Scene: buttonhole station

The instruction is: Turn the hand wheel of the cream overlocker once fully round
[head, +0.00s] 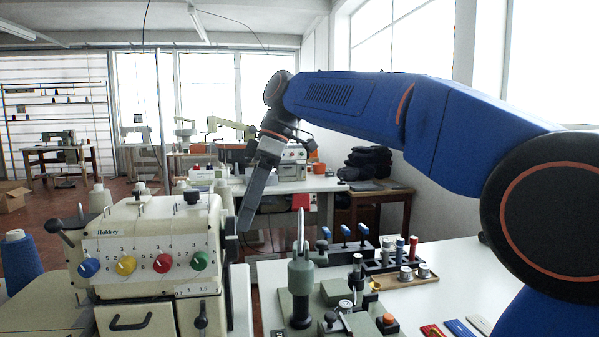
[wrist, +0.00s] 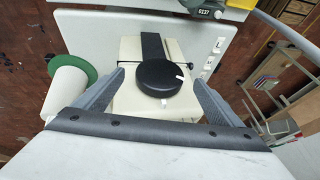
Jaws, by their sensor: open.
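The cream overlocker (head: 150,245) stands at the left front in the head view, with colored dials on its face. Its hand wheel (wrist: 159,78) is a round black disc with a small white mark near its right edge, in the middle of the wrist view. In the head view the wheel shows as a dark edge (head: 231,222) on the machine's right side. My gripper (wrist: 157,75) is open, its fingertips to the left and right of the wheel, with a gap on each side. It also shows in the head view (head: 243,222), beside the machine's right end.
A cone with a green base (wrist: 75,88) stands left of the wheel in the wrist view. A green-grey press (head: 301,280) stands on the white table to the right, with blue-handled tools (head: 346,240) behind it. Another machine table lies farther back.

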